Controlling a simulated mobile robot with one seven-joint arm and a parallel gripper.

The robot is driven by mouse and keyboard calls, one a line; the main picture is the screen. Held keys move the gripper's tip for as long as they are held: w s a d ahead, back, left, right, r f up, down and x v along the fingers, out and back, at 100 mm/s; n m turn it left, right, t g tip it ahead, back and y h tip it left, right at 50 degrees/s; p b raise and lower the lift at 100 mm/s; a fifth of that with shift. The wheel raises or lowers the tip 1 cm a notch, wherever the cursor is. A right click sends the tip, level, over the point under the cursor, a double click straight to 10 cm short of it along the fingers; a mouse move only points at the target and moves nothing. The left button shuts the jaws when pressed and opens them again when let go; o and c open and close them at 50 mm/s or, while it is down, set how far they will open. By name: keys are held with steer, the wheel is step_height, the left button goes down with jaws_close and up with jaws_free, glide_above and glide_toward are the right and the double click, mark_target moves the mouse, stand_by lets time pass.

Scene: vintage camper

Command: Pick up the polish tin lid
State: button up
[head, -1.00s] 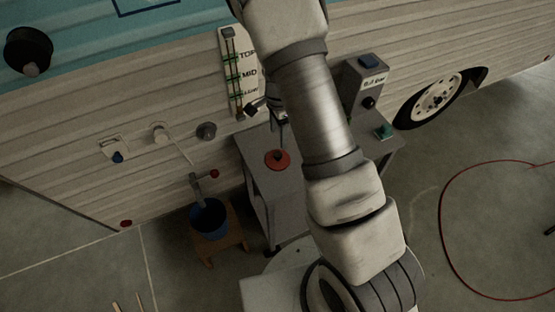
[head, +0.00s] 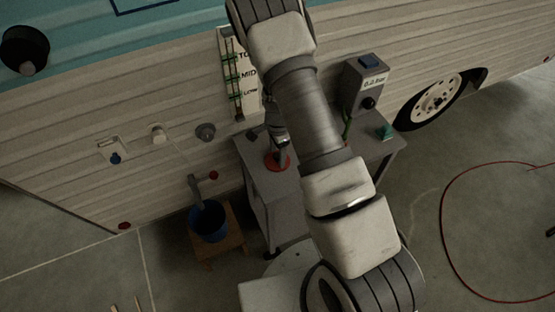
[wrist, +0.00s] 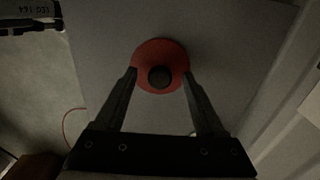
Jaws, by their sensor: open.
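The polish tin lid is a round red disc with a dark knob in its middle. It lies on the grey table top (head: 258,184), partly covered by my gripper in the head view (head: 277,163). In the wrist view the lid (wrist: 148,52) shows from above, its dark knob (wrist: 160,77) centred between my fingers. My gripper (wrist: 159,76) is open, with one finger at each side of the lid's near part. Whether the fingertips touch the lid or hover above it I cannot tell.
A grey box with a gauge label (head: 365,84) and a small green object (head: 386,132) stand at the table's right. The camper wall (head: 80,130) rises behind. A blue bucket (head: 209,222) sits on a wooden stool (head: 232,246) to the left. A red hose (head: 446,235) lies on the floor.

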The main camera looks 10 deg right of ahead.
jaws_close()
stand_by(0.3)
